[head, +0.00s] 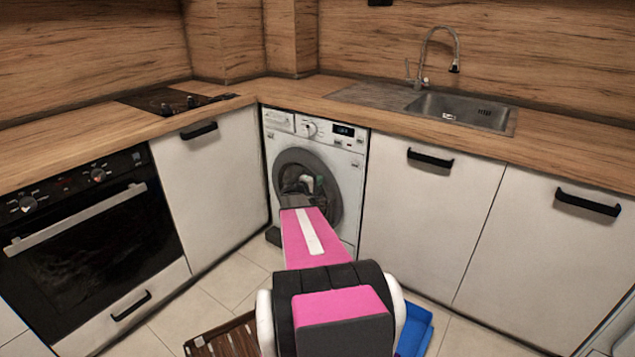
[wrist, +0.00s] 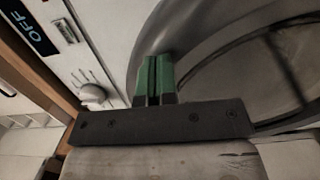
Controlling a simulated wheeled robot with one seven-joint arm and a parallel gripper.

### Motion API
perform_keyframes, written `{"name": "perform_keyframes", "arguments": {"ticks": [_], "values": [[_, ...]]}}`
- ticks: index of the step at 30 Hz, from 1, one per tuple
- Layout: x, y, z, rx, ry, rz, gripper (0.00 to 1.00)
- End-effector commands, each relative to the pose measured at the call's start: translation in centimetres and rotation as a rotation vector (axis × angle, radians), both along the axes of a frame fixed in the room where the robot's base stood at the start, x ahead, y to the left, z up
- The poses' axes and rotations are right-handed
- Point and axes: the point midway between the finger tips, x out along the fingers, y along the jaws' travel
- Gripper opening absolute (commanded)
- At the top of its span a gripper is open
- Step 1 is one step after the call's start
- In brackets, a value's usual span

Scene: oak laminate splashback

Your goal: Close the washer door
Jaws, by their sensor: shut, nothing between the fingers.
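The white washer (head: 345,152) stands in the corner under the worktop. Its round door (head: 288,160) has a grey ring and dark glass, partly hidden behind my arm. In the wrist view the door's grey ring (wrist: 205,30) curves close beside my fingers, with the glass to the right. My gripper (wrist: 153,76) has green fingers, shut and empty, in front of the ring; whether they touch it I cannot tell. In the head view my gripper (head: 305,186) is in front of the door. I cannot tell if the door is fully flush with the washer front.
White cabinets flank the washer, left (head: 212,170) and right (head: 425,205). An oven (head: 95,235) is at the left. A sink (head: 465,110) is set in the worktop at the right. A brown slatted thing (head: 225,342) and a blue thing (head: 416,330) lie low near my base.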

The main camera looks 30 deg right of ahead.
Motion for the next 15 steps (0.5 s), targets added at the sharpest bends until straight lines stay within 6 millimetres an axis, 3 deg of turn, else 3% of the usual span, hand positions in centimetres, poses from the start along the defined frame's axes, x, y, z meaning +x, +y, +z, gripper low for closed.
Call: {"name": "perform_keyframes", "arguments": {"ticks": [5,12,15], "values": [[0.2,-0.7,0.0,-0.001,0.0,-0.001,0.0],[1.2,-4.8,0.0,-0.002,-0.002,-0.003,0.0],[1.4,-5.6,0.0,-0.001,-0.001,-0.002,0.0]]}}
